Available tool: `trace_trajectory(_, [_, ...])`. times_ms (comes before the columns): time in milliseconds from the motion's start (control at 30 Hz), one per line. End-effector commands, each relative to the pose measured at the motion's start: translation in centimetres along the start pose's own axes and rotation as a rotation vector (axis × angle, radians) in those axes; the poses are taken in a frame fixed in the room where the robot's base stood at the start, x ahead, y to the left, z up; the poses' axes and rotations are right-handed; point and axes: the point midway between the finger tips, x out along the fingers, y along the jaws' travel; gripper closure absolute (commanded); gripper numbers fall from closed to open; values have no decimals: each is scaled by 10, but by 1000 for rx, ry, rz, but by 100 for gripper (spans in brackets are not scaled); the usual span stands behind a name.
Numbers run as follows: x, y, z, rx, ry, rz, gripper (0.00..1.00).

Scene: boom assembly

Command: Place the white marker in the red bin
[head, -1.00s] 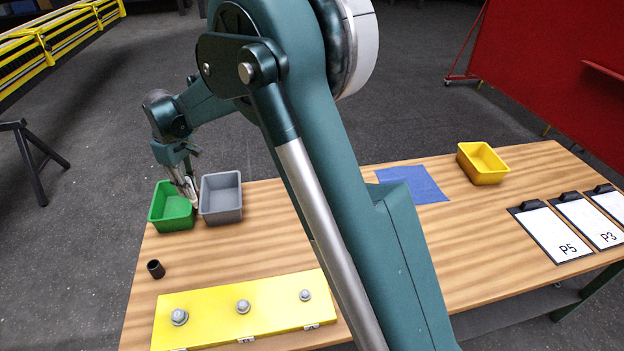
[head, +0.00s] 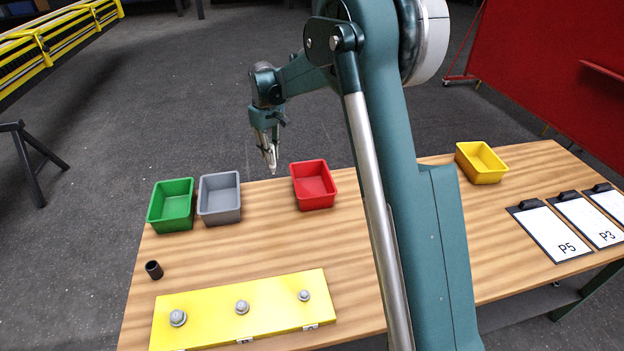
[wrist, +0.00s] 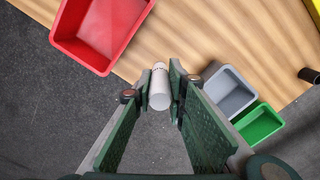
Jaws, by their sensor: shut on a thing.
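My gripper (head: 270,162) is shut on the white marker (wrist: 160,90), which shows between the two fingers in the wrist view. In the head view the gripper is above the table's far edge, between the grey bin and the red bin (head: 313,186). The marker is too small to make out clearly there. The red bin is empty and stands on the table to the right of the gripper. In the wrist view the red bin (wrist: 100,30) is at upper left, apart from the marker.
A grey bin (head: 220,198) and a green bin (head: 171,205) stand to the left. A yellow bin (head: 481,162) is at the far right. A yellow board (head: 270,302) with several knobs, a dark cylinder (head: 154,270) and clipboards (head: 549,230) lie on the table.

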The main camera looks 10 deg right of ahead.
Motion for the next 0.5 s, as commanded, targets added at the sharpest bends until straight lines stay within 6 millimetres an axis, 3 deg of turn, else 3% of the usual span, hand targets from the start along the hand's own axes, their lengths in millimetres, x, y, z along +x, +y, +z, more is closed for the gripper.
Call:
trace_trajectory(33, [0, 17, 8, 21, 0, 0, 97])
trace_trajectory(233, [0, 74, 36, 93, 0, 0, 97])
trace_trajectory(500, [0, 130, 69, 165, 0, 0, 97])
